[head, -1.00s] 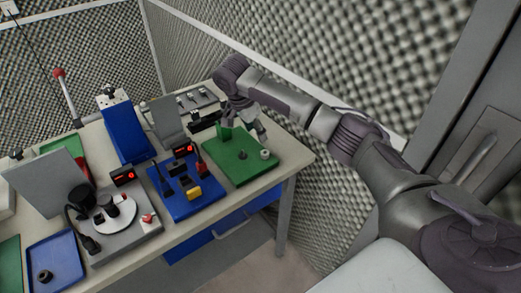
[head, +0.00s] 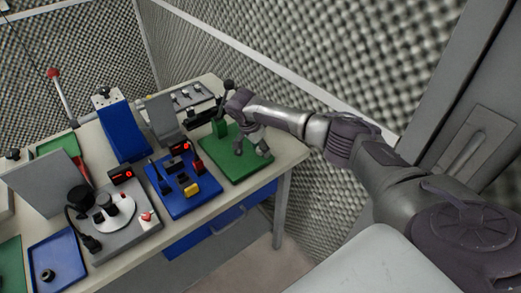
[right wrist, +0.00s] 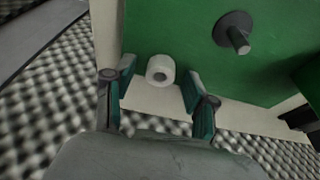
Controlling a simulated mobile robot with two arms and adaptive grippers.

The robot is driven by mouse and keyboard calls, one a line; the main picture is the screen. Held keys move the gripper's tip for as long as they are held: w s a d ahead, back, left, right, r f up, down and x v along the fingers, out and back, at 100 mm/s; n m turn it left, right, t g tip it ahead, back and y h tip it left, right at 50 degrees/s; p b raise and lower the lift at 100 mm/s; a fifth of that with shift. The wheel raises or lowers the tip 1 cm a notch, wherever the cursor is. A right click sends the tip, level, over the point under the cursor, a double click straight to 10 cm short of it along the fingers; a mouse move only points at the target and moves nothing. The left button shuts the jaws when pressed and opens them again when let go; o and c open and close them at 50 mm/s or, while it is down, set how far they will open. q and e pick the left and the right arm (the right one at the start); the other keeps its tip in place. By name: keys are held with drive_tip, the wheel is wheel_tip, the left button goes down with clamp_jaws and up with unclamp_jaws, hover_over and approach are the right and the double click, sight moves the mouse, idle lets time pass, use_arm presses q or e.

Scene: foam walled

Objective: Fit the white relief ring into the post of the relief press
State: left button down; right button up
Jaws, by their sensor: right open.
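In the head view the right gripper (head: 257,150) is low over the right part of the green board and hides the ring. A dark grey post with a round flange (right wrist: 236,34) stands on the same board, apart from the ring. My left gripper is not in view.
A green upright with a dark lever (head: 220,127) stands at the back of the green board. A blue fixture (head: 181,200) with red and yellow parts is to its left. The table edge and textured foam wall (head: 330,70) are close on the right.

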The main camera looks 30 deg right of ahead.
drive_tip(key=c, duration=0.9)
drive_tip(key=shift+r, duration=0.15)
